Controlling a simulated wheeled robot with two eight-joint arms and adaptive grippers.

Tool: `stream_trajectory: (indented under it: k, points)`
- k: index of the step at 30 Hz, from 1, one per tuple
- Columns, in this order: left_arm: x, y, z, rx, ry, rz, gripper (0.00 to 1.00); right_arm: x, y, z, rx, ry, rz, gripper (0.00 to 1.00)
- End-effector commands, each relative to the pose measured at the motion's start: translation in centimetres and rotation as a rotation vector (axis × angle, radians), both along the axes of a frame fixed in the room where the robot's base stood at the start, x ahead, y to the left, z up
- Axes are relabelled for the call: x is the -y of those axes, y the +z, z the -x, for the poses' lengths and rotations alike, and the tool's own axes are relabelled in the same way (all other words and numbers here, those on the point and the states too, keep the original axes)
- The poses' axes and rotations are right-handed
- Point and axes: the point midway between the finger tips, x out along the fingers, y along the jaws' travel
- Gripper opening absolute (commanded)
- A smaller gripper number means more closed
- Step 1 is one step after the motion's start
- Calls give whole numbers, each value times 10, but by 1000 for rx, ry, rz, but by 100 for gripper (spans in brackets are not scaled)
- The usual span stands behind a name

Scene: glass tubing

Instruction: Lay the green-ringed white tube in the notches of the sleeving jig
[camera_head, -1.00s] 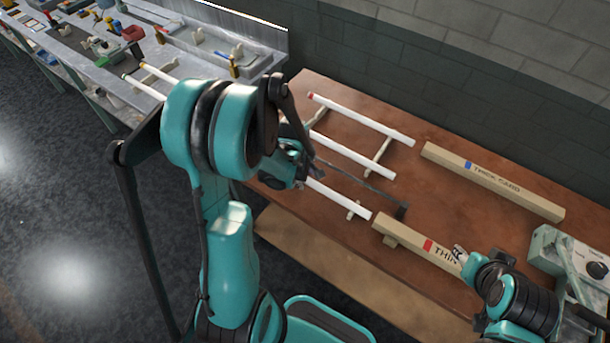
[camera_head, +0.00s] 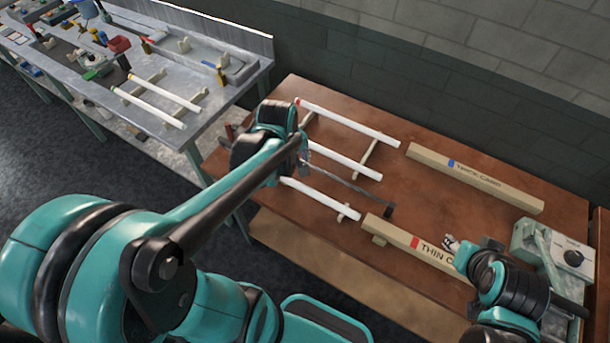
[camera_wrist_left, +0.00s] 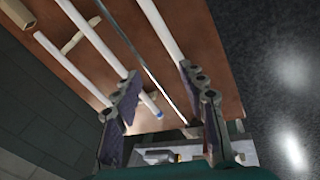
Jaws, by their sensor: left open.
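Several white tubes lie side by side on the brown table: a red-ended one (camera_head: 345,122) at the back, a middle one (camera_head: 345,165) and a front one (camera_head: 320,198). In the left wrist view a blue-ringed tube (camera_wrist_left: 106,52) points toward my open, empty left gripper (camera_wrist_left: 160,74). In the head view that gripper (camera_head: 302,152) is at the tubes' left ends, partly hidden by its arm. My right gripper (camera_head: 450,242) is above the thin card box; its jaws are unclear.
A thick card box (camera_head: 475,178) and a thin card box (camera_head: 385,229) lie on the table (camera_head: 420,150). A machine with a black knob (camera_head: 573,258) stands at right. A thin dark rod (camera_head: 350,186) lies among the tubes. The grey bench (camera_head: 215,100) holds more tubes.

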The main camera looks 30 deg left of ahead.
Motion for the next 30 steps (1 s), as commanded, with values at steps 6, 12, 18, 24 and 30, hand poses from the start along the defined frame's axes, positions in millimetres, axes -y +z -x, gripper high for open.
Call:
stream_trajectory:
  k: [6,12,18,24,30]
  points:
    - [48,44,39,153,-549,-226,42,0,0,0,0,0,0,40]
    - [72,60,65,253,-911,-418,42,0,0,0,0,0,0,40]
    - [80,63,73,287,-1043,-498,42,0,0,0,0,0,0,40]
    - [80,64,73,288,-1049,-502,42,0,0,0,0,0,0,40]
    - [80,64,73,288,-1048,-501,42,0,0,0,0,0,0,40]
